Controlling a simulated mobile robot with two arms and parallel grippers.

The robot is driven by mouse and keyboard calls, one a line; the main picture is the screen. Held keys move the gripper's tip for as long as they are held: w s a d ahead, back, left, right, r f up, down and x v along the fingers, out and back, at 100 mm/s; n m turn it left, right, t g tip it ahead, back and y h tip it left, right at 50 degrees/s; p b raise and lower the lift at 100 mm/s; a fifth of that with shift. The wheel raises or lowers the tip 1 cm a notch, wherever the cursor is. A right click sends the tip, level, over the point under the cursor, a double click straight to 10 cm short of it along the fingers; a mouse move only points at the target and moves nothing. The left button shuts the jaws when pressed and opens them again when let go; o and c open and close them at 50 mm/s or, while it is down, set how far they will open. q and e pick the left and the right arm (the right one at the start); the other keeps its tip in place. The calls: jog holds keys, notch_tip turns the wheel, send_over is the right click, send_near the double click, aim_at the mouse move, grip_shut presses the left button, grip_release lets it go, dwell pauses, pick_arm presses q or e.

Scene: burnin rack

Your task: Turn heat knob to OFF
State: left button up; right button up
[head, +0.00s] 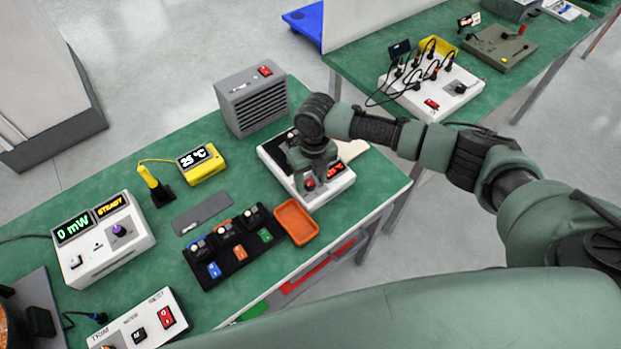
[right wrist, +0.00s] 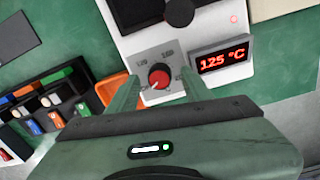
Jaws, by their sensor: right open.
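The heat knob (right wrist: 159,76) is a red cap on a dark base, set in a grey dial plate of a white heater unit (right wrist: 136,47). Its pale pointer mark seems to point down and left in the right wrist view. A red display (right wrist: 222,60) on the unit reads 125 °C. In the head view the unit (head: 274,158) stands near the table's right end. My right gripper (head: 309,180) is over it, pointing down. In the right wrist view its open fingers (right wrist: 160,82) stand on either side of the knob, with gaps visible. My left gripper is out of view.
An orange tray (head: 296,222) and a black rack with colored modules (head: 228,248) lie left of the unit. A grey vented box (head: 252,100) stands behind it. A yellow thermometer (head: 202,164) and a white power meter (head: 104,240) are farther left.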

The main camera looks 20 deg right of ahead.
aim_at(312, 182)
notch_tip(312, 182, up, 8)
jog(key=shift+d+f+b, duration=0.15)
jog(key=shift+f+b, duration=0.05)
jog(key=shift+b, duration=0.55)
